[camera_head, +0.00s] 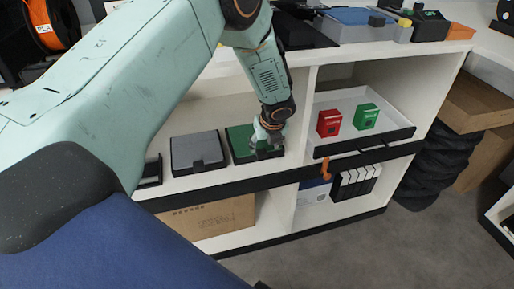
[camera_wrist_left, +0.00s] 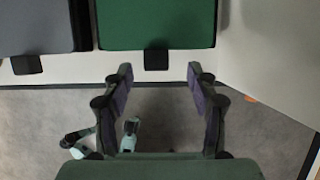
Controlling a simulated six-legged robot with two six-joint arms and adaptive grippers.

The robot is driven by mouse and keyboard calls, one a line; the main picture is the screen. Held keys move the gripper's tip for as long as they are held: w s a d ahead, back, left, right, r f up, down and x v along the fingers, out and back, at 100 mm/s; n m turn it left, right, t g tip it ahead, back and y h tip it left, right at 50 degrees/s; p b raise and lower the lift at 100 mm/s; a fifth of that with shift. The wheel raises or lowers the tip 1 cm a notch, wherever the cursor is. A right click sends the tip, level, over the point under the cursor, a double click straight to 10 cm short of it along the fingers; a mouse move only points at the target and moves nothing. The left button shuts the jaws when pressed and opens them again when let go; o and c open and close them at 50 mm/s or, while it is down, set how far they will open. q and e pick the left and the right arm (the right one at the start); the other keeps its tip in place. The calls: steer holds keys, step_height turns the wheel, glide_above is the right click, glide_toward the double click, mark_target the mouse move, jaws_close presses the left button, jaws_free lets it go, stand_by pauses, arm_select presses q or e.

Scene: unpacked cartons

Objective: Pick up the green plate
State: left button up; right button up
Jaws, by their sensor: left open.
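The green plate (camera_head: 240,139) is a flat square with a dark rim and a dark front tab, lying on the middle shelf of the white unit. In the left wrist view the green plate (camera_wrist_left: 158,22) is at the top centre, its dark tab pointing at my gripper. My left gripper (camera_head: 268,139) is at the plate's right front part in the head view. In the wrist view my left gripper (camera_wrist_left: 159,72) is open and empty, its two fingers pointing at the plate's tab edge. I cannot tell whether the fingers touch the plate. My right gripper is not in view.
A grey plate (camera_head: 198,153) lies left of the green one. A divider (camera_head: 303,100) stands to the right, then a white tray (camera_head: 347,138) with a red box (camera_head: 328,123) and a green box (camera_head: 366,116). An orange hook (camera_head: 326,168) sticks out at the shelf edge.

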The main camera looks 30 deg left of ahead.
mark_target(262, 151)
arm_select(q)
steer(key=x, duration=0.1)
steer(key=b+x, duration=0.1)
steer(key=x, duration=0.2)
steer(key=shift+s+a+b, duration=0.15)
steer(key=shift+s+b, duration=0.1)
steer(key=shift+b, duration=0.1)
steer(key=shift+w+f, duration=0.1)
steer(key=shift+c, duration=1.4)
jaws_close()
